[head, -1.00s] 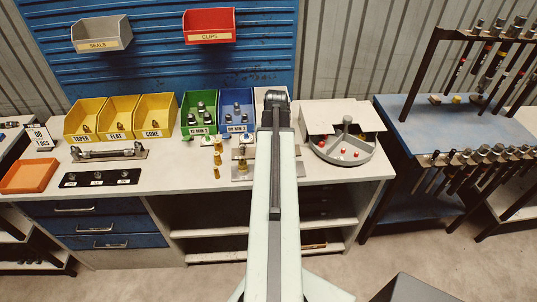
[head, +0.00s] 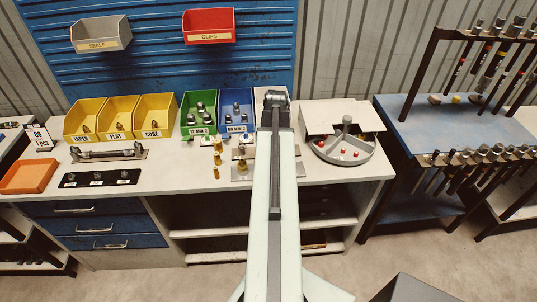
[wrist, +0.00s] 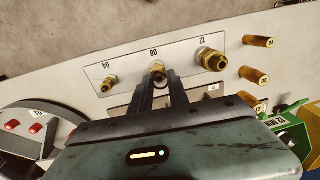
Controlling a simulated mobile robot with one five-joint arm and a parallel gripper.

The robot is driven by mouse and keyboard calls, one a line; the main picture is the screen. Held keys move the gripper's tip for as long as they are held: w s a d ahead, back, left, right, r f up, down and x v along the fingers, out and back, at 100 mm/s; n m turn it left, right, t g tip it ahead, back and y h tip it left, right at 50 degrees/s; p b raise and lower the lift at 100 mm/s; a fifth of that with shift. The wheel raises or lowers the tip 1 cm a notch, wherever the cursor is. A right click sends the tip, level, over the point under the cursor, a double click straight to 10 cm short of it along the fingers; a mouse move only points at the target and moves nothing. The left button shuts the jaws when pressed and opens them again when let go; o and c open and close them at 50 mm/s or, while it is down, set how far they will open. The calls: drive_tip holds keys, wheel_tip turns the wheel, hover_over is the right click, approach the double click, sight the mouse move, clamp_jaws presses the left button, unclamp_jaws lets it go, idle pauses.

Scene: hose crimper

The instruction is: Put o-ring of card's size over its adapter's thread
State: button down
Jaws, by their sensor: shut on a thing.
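In the wrist view a pale plate (wrist: 110,71) carries three brass adapters in a row, marked 04, 08 and 12. The 04 adapter (wrist: 108,85) is the smallest and the 12 adapter (wrist: 212,60) the largest. My gripper (wrist: 159,78) is at the 08 adapter (wrist: 157,67), its two dark fingertips close around or just in front of that thread. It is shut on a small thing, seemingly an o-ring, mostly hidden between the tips. I cannot tell whether the ring touches the thread. In the head view my arm hides the gripper tips and part of the plate (head: 240,175).
Brass cylinders (wrist: 257,76) stand close to the plate, near the green bin (wrist: 293,130). A round tray (head: 342,158) with red pieces sits on the other side. A printed card (head: 41,138) stands at the bench's left, near the yellow bins (head: 120,118) and orange tray (head: 28,176).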

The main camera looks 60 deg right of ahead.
drive_tip(key=shift+f+b, duration=0.85)
drive_tip(key=c, duration=1.2)
unclamp_jaws()
drive_tip(key=shift+o, duration=0.2)
drive_tip(key=shift+r, duration=0.15)
wheel_tip(320, 180, up, 8)
drive_tip(key=p, duration=0.7)
drive_tip(key=shift+s+d+f+p, duration=0.2)
drive_tip(key=shift+s+f+p, duration=0.1)
drive_tip(key=shift+p, duration=0.1)
drive_tip(key=shift+w, duration=0.1)
